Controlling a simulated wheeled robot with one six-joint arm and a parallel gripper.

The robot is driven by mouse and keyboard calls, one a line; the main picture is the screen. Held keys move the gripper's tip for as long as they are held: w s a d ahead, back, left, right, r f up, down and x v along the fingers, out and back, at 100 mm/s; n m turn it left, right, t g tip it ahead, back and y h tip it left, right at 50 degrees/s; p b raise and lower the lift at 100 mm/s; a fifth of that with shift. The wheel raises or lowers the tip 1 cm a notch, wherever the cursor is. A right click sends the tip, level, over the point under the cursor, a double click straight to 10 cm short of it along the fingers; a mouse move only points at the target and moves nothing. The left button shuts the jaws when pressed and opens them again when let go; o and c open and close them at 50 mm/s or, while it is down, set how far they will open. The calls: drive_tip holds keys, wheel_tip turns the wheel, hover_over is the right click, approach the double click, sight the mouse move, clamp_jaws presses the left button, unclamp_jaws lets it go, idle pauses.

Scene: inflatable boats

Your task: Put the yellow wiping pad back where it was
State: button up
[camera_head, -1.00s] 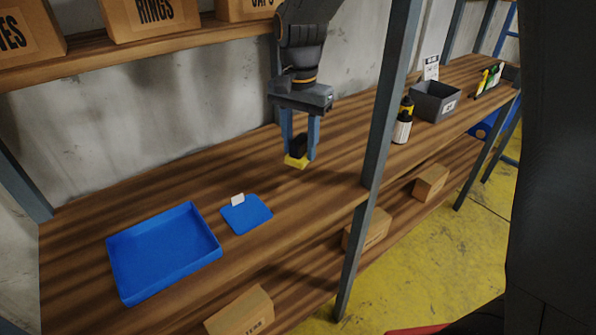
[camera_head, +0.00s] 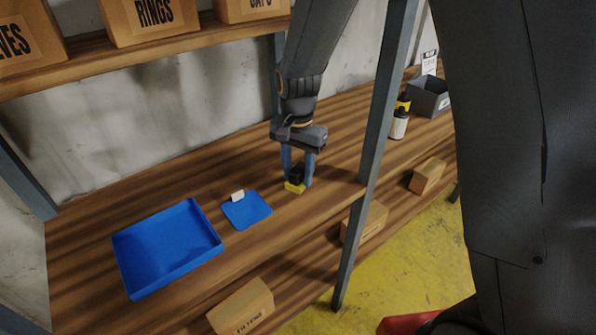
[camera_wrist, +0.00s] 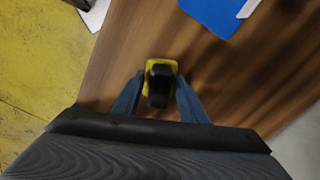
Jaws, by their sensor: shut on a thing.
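My gripper (camera_head: 298,173) is shut on the yellow wiping pad (camera_head: 294,187), gripping its black handle (camera_head: 297,173). The pad hangs yellow side down over the wooden shelf, to the right of a blue mat (camera_head: 250,212). I cannot tell whether it touches the shelf. In the wrist view the pad (camera_wrist: 172,64) sits between the two fingers, and the blue mat (camera_wrist: 213,14) is at the top. A small white card (camera_head: 238,196) stands at the mat's back edge.
A blue tray (camera_head: 168,285) lies left of the mat. A grey post (camera_head: 376,135) rises right of my gripper. Bottles (camera_head: 399,122) and a grey bin (camera_head: 428,97) stand beyond it. Cardboard boxes (camera_head: 242,308) sit on the lower shelf. The shelf behind the mat is clear.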

sight(298, 168)
drive_tip(key=o, duration=0.9)
wheel_tip(298, 168, up, 12)
drive_tip(key=b, duration=0.3)
drive_tip(key=s+d+f+n, duration=0.2)
drive_tip(key=s+d+f, duration=0.1)
drive_tip(key=s+d, duration=0.2)
drive_tip(key=s+d+f+n, duration=0.2)
drive_tip(key=s+d+f, duration=0.1)
drive_tip(key=s+d, duration=0.2)
drive_tip(key=s+d+f+n+t, duration=0.1)
drive_tip(key=s+d+f+n, duration=0.1)
drive_tip(key=s+d, duration=0.3)
drive_tip(key=shift+f+n, duration=0.3)
drive_tip(key=shift+f, duration=0.1)
